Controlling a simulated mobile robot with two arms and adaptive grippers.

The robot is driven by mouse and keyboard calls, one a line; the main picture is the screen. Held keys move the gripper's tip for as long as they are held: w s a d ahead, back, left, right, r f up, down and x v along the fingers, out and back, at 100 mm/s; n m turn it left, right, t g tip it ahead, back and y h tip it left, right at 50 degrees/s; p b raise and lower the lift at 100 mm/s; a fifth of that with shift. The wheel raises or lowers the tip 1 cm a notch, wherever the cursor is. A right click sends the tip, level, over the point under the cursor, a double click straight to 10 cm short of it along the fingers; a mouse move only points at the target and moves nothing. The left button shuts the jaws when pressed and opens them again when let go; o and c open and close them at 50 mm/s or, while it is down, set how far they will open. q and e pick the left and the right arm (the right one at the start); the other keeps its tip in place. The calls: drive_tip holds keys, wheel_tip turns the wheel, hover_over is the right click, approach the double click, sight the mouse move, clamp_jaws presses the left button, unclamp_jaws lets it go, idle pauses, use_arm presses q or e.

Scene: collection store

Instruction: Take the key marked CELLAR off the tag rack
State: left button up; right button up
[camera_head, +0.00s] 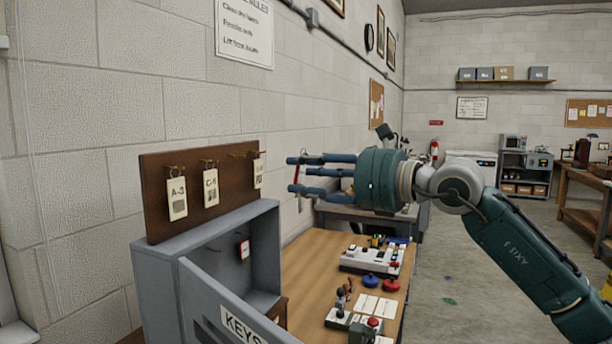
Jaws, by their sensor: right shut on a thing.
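A dark wooden board (225,170) with brass hooks stands on a grey cabinet against the wall. Tags marked A-3 (177,198) and C-6 (211,188) hang on it, with a third tag (258,173) at its right end, too oblique to read. The cabinet's open door (235,310) reads KEYS. Inside hangs a small red-edged tag (244,249), its text too small to read. My right gripper (294,174) is right of the board, shut on a thin red-and-white thing (296,178) seen edge-on. No CELLAR marking is legible. My left gripper is not in view.
A wooden bench (305,262) right of the cabinet holds a white power strip-like box (372,260), a blue and a red round item, cards and small tools. A grey desk (350,216) stands behind. Open floor lies to the right.

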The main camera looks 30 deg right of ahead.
sight(303, 174)
drive_tip(key=shift+s+d, duration=0.1)
drive_tip(key=shift+s+d+b, duration=0.4)
drive_tip(key=shift+s+b, duration=0.1)
drive_tip(key=shift+s+d, duration=0.15)
drive_tip(key=shift+s, duration=0.05)
drive_tip(key=shift+s+d+r+b, duration=0.1)
drive_tip(key=shift+s+d+b, duration=0.15)
drive_tip(key=shift+s+b, duration=0.1)
drive_tip(key=shift+d, duration=0.1)
idle(0.3)
